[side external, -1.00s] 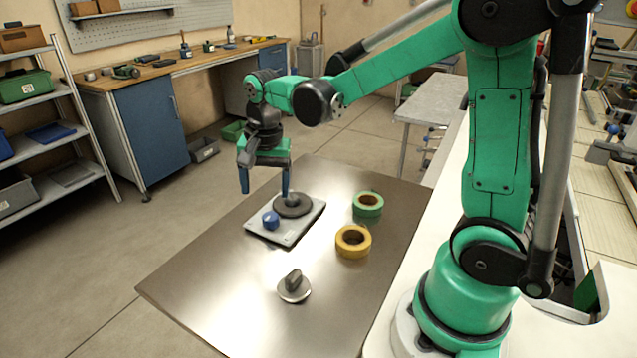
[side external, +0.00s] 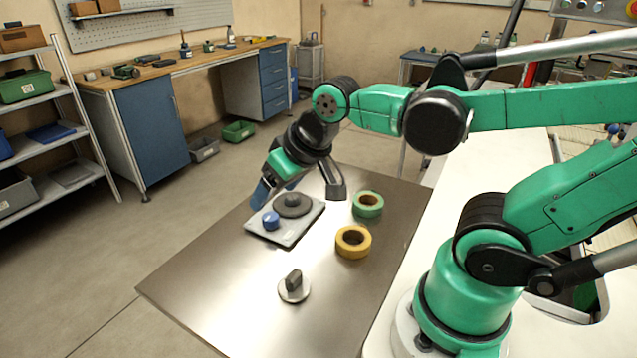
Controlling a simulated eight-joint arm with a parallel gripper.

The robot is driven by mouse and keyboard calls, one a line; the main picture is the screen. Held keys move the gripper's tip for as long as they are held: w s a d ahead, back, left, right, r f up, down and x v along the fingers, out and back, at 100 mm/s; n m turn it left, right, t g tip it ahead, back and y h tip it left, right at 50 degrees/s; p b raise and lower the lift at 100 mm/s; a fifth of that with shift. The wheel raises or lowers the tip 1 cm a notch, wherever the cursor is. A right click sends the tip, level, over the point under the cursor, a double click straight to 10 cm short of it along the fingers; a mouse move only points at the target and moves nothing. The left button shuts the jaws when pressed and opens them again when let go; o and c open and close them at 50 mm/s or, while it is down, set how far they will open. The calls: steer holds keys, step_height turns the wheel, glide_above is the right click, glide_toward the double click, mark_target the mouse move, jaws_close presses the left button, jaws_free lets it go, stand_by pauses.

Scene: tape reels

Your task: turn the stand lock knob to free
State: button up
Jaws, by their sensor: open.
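A grey stand plate (side external: 305,224) lies flat on the metal table, with a dark round disc (side external: 292,207) and a small upright post on it. A blue knob (side external: 270,219) sits at the plate's left end; its lock setting is too small to read. A separate dark grip on a round silver base (side external: 293,287) stands nearer the front; I cannot tell whether it is also a knob. My gripper (side external: 298,194) is open, tilted, and appears above the stand. Its blue-tipped left finger is up and left of the blue knob. I see nothing between the fingers.
A green tape reel (side external: 367,205) and a yellow tape reel (side external: 353,241) lie right of the stand. The metal table (side external: 220,285) is bare at its front left. A shelf rack (side external: 60,140) and workbench (side external: 150,130) stand farther off.

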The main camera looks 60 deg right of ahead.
steer(key=shift+s+a+f+n+t, duration=0.1)
steer(key=shift+s+a+n+t, duration=0.25)
steer(key=shift+n, duration=0.45)
